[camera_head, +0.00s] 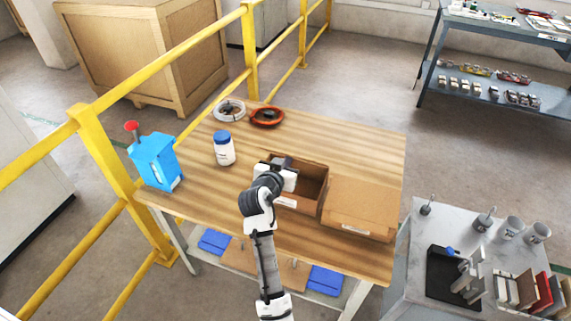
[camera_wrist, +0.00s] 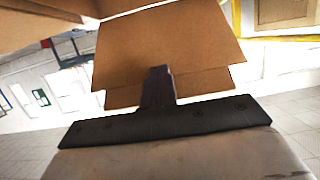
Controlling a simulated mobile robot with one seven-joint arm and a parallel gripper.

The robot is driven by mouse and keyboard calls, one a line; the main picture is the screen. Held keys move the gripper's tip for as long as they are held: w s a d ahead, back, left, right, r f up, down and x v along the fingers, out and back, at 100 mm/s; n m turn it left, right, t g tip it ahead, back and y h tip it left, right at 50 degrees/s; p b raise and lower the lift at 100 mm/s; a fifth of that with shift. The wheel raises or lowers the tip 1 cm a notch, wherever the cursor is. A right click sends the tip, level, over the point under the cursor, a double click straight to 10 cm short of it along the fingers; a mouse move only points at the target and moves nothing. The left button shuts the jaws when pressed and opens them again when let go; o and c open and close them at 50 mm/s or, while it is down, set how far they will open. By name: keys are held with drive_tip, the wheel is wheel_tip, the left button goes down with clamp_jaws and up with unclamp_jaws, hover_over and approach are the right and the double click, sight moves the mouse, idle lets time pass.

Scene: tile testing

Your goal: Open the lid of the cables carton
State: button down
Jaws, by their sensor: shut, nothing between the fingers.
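Two brown cardboard cartons stand side by side on the wooden table in the head view. The left carton (camera_head: 313,187) is open at the top, and its dark inside shows. The right carton (camera_head: 362,203) has a flat, closed-looking top and a pale label on its front. I cannot read which one is the cables carton. My gripper (camera_head: 284,162) is over the left part of the open carton and hides some of it. In the wrist view my gripper (camera_wrist: 158,72) is shut and empty, with a cardboard panel (camera_wrist: 170,40) behind its fingers. I cannot tell whether they touch.
Yellow railing (camera_head: 196,120) runs along the left. A grey side table (camera_head: 426,225) is at right.

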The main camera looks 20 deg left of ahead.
drive_tip(key=shift+w+r+p, duration=0.45)
drive_tip(key=shift+w+r, duration=0.45)
drive_tip(key=shift+r, duration=0.1)
drive_tip(key=shift+w+r, duration=0.1)
drive_tip(key=shift+w, duration=0.15)
drive_tip(key=shift+w+r, duration=0.9)
drive_tip(key=shift+w, duration=0.2)
